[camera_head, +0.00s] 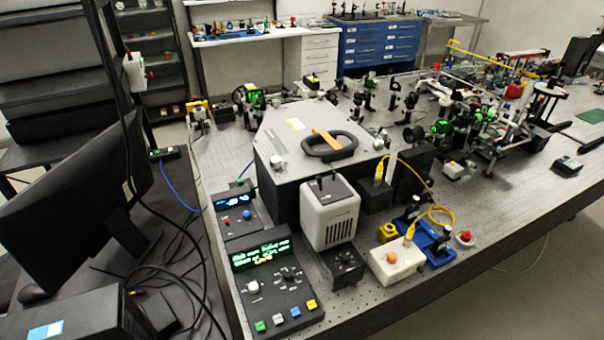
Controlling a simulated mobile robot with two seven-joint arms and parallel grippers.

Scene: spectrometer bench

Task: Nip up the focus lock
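No part labelled as the focus lock can be made out at this size. Knobs that show are an orange knob (392,257) on a white box (404,268), a dark knob on a small black box (345,262), and a pale knob (253,287) on the control console (290,309). A silver knob (276,161) sits on the lid of the large grey-topped housing (283,142). I cannot tell which of these, if any, is the lock. Neither of my grippers is in view.
A perforated optical table (500,220) carries crowded green-lit optics (440,130) behind. A pale vented unit (331,222), a blue tray (437,250) and a looping yellow cable (437,209) stand in front. A monitor (80,205) and loose black cables fill the left. The table's right front is clear.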

